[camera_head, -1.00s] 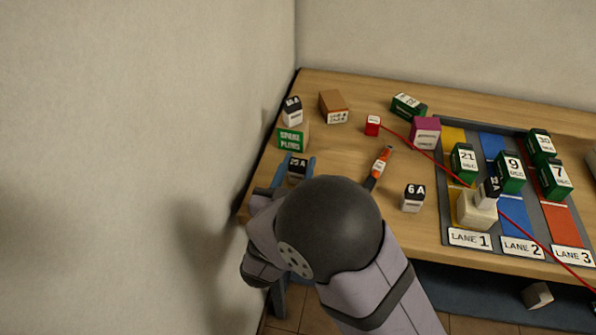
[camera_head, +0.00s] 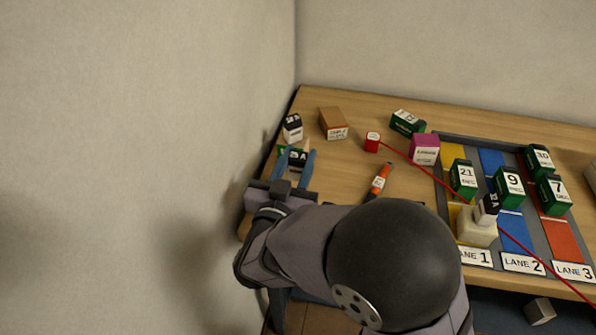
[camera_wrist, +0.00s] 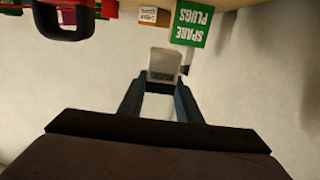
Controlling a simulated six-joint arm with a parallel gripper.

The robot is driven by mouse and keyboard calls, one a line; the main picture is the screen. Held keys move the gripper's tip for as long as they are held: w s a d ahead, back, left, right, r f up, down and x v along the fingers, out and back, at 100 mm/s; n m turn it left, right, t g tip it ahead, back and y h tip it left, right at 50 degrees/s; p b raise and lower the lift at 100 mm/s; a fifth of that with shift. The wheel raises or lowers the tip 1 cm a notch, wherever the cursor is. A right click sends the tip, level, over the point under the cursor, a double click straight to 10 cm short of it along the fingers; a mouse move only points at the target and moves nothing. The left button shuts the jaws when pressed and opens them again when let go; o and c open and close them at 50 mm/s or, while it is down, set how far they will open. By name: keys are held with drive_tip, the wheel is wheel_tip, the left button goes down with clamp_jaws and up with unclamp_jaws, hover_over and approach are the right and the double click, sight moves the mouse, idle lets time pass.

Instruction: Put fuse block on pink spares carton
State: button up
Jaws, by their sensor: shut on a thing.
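My gripper (camera_head: 296,163) is at the left side of the bench, shut on a fuse block (camera_head: 298,156) with a dark top and a white label; the label's print is partly covered by the fingers. In the wrist view the block (camera_wrist: 165,63) is pale and sits between the fingertips, against a pale background. The pink spares carton (camera_head: 425,150) stands upright on the bench, well to the right of my gripper, beside the lane tray's left edge. Nothing is seen on its top.
The green spare plugs box (camera_wrist: 190,24) is close to the held block, with a dark-topped block (camera_head: 292,128) behind. The lane tray (camera_head: 447,140) holds several green blocks.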

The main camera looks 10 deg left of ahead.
drive_tip(key=shift+r, duration=1.35)
